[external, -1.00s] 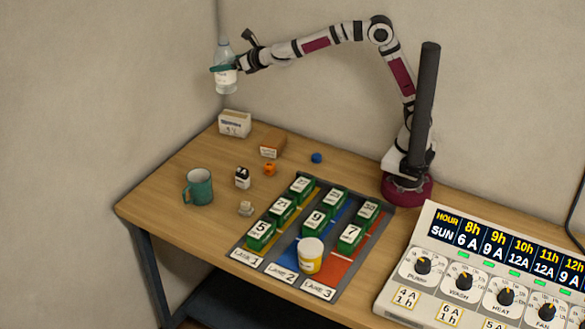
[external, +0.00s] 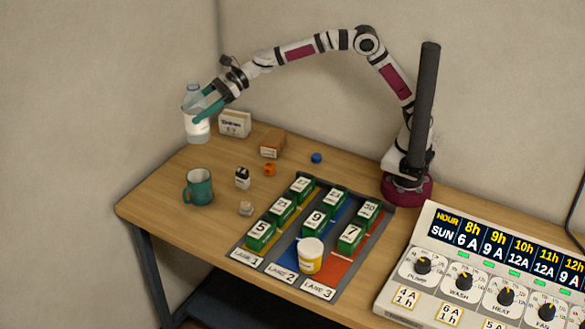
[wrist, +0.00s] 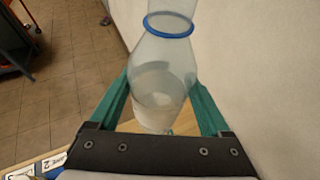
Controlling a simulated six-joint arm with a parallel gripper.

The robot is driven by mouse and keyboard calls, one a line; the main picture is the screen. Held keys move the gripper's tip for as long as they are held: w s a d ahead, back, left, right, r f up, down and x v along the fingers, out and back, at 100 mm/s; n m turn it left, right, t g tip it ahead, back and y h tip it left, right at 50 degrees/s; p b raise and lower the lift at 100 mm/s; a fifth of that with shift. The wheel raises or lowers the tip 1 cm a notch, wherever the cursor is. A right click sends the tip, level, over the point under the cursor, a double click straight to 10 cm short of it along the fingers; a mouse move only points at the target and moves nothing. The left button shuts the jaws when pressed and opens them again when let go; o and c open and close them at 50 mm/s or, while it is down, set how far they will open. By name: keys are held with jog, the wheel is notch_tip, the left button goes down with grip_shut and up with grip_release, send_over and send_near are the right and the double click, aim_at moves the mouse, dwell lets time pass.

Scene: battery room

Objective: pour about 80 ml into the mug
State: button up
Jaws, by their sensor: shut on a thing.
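A lane tray (external: 285,262) holds several green blocks and a yellow jar (external: 311,256). A control panel (external: 480,275) stands front right.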

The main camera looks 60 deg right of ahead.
jog(key=shift+s+a+n+g+y, duration=0.3)
jog(key=shift+s+a+n+g, duration=0.2)
jog(key=shift+s+a, duration=0.15)
jog(key=shift+s+f, duration=0.2)
jog(key=shift+f, duration=0.15)
notch_tip(320, 180, down, 27)
jog(key=shift+w+r, duration=0.1)
